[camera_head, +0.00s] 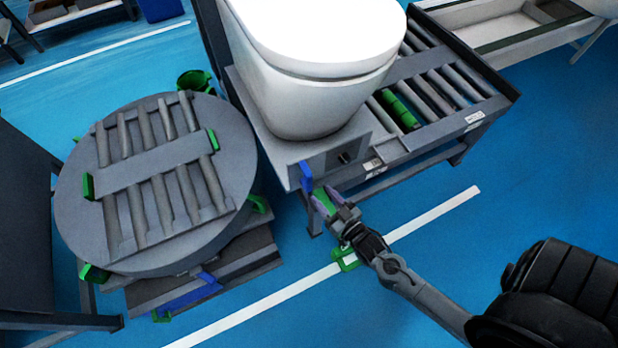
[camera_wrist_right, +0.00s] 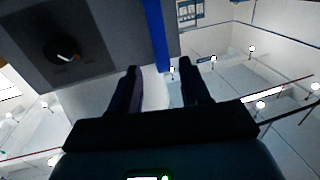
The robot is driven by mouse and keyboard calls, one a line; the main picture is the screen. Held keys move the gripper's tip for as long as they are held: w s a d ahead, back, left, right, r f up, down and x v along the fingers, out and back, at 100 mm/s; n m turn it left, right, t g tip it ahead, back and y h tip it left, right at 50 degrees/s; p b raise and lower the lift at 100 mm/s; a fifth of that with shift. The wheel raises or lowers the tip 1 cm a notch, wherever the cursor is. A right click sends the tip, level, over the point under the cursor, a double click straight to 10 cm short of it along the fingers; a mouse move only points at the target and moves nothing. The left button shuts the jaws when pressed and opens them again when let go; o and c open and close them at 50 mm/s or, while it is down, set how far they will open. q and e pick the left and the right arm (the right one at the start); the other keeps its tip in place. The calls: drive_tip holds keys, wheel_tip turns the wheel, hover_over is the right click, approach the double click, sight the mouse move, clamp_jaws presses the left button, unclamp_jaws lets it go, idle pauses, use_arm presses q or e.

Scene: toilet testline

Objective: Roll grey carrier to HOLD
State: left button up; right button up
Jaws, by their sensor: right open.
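The grey carrier (camera_head: 342,152) sits at the near left end of the roller conveyor with a white toilet (camera_head: 320,45) upright on it. Its front panel has a dark knob, and a blue upright strip (camera_head: 306,176) stands at its near left corner. My right gripper (camera_head: 323,200) is open and empty, just below and right of the strip. In the right wrist view, the blue strip (camera_wrist_right: 157,40) shows beyond and between the open fingers (camera_wrist_right: 159,72), beside the carrier's grey panel (camera_wrist_right: 100,35). I cannot tell whether they touch. My left gripper is out of view.
A round grey turntable (camera_head: 235,150) with rollers and green stops stands left of the carrier. The conveyor rollers (camera_head: 437,98) right of the carrier are bare except for a green roller part (camera_head: 395,110). Blue floor with a white line lies in front.

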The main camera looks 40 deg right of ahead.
sight(310, 182)
drive_tip(key=w, duration=0.2)
drive_tip(key=w+b, duration=0.1)
drive_tip(key=w, duration=0.3)
drive_tip(key=shift+w+d+b, duration=0.25)
drive_tip(key=shift+w+b, duration=0.1)
drive_tip(key=shift+w, duration=0.8)
drive_tip(key=c, duration=0.8)
clamp_jaws()
